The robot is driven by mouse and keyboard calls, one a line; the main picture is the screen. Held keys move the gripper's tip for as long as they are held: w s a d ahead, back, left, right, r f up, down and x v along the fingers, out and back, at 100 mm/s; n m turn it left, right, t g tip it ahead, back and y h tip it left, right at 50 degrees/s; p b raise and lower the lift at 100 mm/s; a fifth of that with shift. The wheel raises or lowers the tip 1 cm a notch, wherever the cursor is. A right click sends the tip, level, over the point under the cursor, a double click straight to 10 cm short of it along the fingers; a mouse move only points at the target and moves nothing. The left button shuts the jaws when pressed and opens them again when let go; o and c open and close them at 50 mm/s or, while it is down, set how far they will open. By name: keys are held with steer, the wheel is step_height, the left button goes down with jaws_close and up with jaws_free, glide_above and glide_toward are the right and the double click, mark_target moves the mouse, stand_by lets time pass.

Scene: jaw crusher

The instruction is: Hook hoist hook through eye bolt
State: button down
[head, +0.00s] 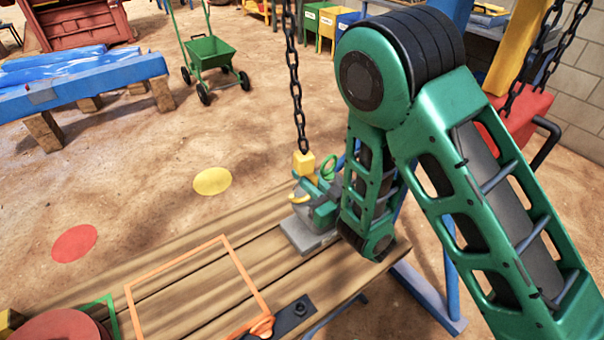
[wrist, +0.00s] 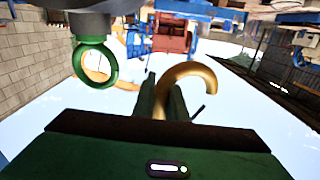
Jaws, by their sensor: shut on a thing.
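The hoist hook (wrist: 190,78) is a brass-yellow curve. My gripper (wrist: 168,100) is shut on it, and its curved end sticks out beyond the fingers. In the head view the hook (head: 298,199) hangs low beneath a yellow block (head: 304,164) on a dark chain (head: 294,80). The eye bolt (wrist: 112,65) is a green ring under a grey part at upper left in the wrist view, apart from the hook. It also shows as a green ring (head: 328,167) close to my gripper (head: 316,190) in the head view. My gripper partly hides the grey piece (head: 303,238) there.
A wooden bench (head: 200,262) bears an orange frame (head: 130,292), a dark plate (head: 284,322) and a red disc (head: 58,328). A blue table (head: 90,90) and a green cart (head: 208,50) stand further back. Open floor lies at the left, with yellow and red discs.

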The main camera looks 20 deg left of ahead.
steer(key=shift+w+d+r+v, duration=0.1)
steer(key=shift+r+v, duration=0.05)
steer(key=shift+v, duration=0.8)
steer(key=shift+w+d+r+v, duration=0.1)
steer(key=shift+r+v, duration=0.05)
steer(key=shift+v, duration=0.8)
steer(key=shift+w+r+v, duration=0.1)
steer(key=shift+r+v, duration=0.05)
steer(key=shift+v, duration=0.8)
steer(key=shift+r, duration=0.6)
steer(key=shift+f, duration=0.15)
steer(key=shift+f, duration=0.9)
steer(key=c, duration=1.7)
jaws_free()
